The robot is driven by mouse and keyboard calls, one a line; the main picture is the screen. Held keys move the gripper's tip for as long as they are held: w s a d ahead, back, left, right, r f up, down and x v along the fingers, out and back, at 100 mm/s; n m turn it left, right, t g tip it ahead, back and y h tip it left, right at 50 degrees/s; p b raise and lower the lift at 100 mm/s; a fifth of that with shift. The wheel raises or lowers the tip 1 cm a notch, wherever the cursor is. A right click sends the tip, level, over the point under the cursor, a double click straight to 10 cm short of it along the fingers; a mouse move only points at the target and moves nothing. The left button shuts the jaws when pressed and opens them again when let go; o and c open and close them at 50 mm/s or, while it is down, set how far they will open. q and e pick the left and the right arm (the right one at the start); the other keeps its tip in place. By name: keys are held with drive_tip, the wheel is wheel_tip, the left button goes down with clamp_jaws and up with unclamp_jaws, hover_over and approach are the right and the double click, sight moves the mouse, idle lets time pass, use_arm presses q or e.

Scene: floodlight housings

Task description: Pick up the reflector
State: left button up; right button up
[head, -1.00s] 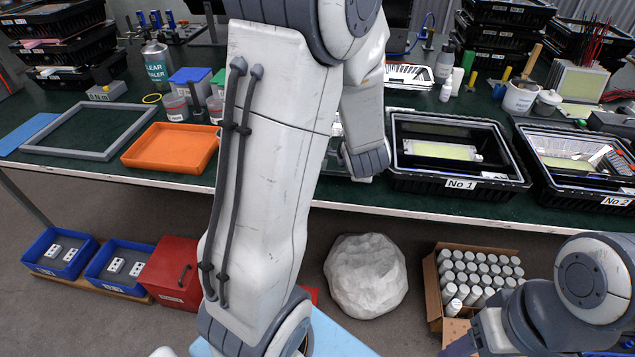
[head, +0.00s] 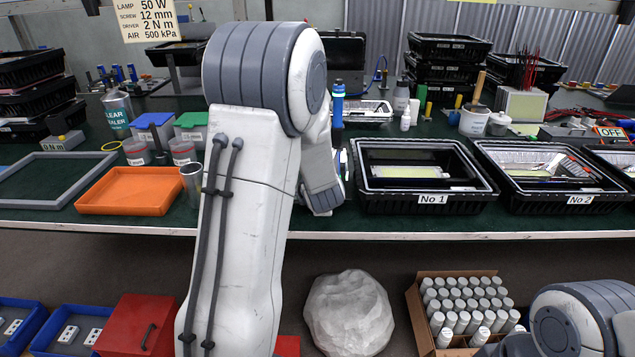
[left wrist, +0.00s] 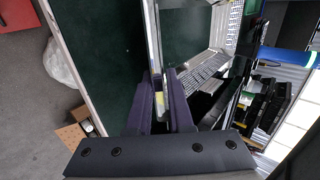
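In the left wrist view a thin, shiny metal wall, apparently part of the reflector (left wrist: 159,40), runs down between the two purple fingers of my left gripper (left wrist: 163,100). One finger is on each side of it. Whether they press on it I cannot tell. A bright metal panel with a dotted face (left wrist: 207,68) lies just right of the fingers. In the head view my left arm hides the gripper and most of what is under it, left of the housing marked No 1 (head: 425,205). My right gripper is out of view; only part of that arm shows at the lower right.
The No 2 housing (head: 553,207) stands right of No 1, with a shiny liner and loose parts inside. An orange tray (head: 130,195), a grey frame (head: 30,190) and a metal cup (head: 191,180) are left of my arm. Stacked black crates (head: 445,70) stand behind.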

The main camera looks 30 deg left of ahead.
use_arm(q)
drive_tip(key=shift+w+a+f, duration=0.1)
drive_tip(key=shift+w+f, duration=0.15)
clamp_jaws()
idle(1.3)
